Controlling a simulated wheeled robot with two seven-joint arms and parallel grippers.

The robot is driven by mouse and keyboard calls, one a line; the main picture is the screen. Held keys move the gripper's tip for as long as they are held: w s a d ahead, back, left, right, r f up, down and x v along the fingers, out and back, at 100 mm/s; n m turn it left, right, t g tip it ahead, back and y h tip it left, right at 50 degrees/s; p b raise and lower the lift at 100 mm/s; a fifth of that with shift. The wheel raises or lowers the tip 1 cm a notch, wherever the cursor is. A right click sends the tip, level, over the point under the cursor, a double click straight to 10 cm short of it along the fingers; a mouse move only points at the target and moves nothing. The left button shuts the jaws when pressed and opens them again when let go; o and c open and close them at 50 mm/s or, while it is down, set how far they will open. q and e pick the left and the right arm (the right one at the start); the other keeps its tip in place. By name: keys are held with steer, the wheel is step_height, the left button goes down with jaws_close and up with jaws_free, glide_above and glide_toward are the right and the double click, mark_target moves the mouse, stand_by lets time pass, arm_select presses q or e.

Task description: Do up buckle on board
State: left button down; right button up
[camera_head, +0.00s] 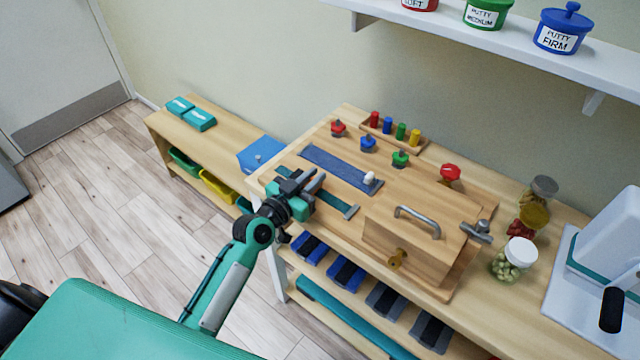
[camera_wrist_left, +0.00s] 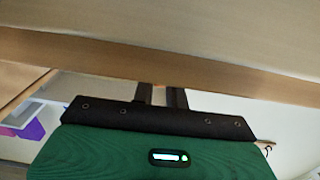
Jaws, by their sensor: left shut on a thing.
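The board (camera_head: 330,200) is a wooden activity panel on the bench top. A teal strap (camera_head: 333,202) with a grey end piece (camera_head: 351,211) lies along its front left part, the likely buckle strap. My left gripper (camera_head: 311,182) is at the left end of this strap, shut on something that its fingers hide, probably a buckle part. In the left wrist view the dark fingers (camera_wrist_left: 162,96) point at a wooden edge, and the held thing cannot be made out. My right gripper is not in view.
A blue strip with a white knob (camera_head: 369,178) lies behind the strap. A wooden box with a metal handle (camera_head: 417,222) stands to the right. Coloured knobs (camera_head: 400,158) and pegs are at the back. Jars (camera_head: 513,258) stand at the right.

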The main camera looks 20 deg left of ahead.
arm_select(q)
steer(key=shift+a+r, duration=0.1)
steer(key=shift+a, duration=0.05)
steer(key=c, duration=1.7)
jaws_free()
steer(key=shift+a, duration=0.1)
steer(key=o, duration=0.3)
steer(key=shift+w, duration=0.1)
